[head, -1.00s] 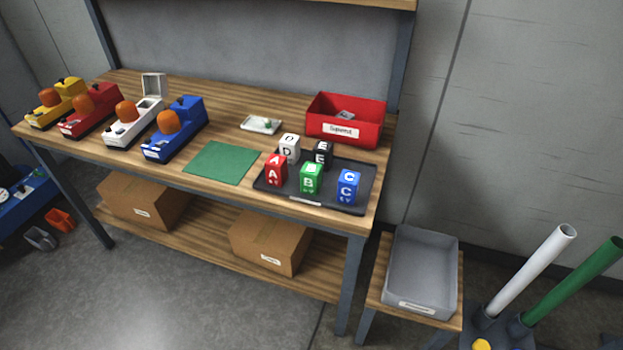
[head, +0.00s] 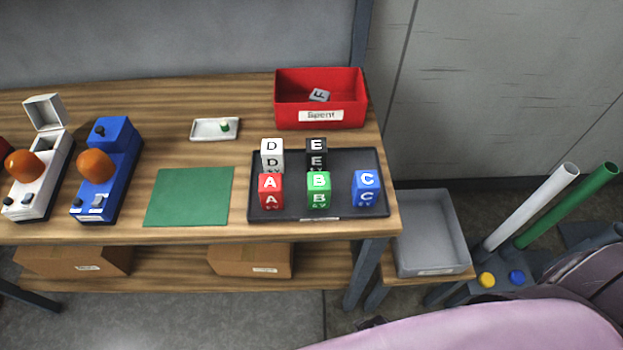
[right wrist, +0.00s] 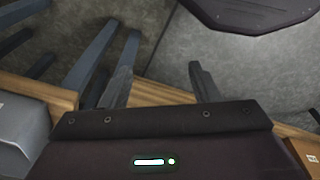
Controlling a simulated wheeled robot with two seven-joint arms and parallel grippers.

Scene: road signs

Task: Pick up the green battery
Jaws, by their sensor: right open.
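The green battery (head: 318,190) is a small upright block marked B. It stands in the front row of the dark tray (head: 345,158) on the workbench, between the red battery (head: 270,190) marked A and the blue battery (head: 366,189) marked C. My right gripper (right wrist: 160,74) shows in the right wrist view with its two dark fingers apart and nothing between them. It is away from the battery, with floor and bench parts behind it. My left gripper is not in view.
White D (head: 272,154) and black E (head: 317,152) batteries stand behind. A red bin labelled Spent (head: 320,116) is at the back; a grey bin (head: 429,228) stands lower right. A green mat (head: 190,196) lies left of the tray. My arm covers the lower right.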

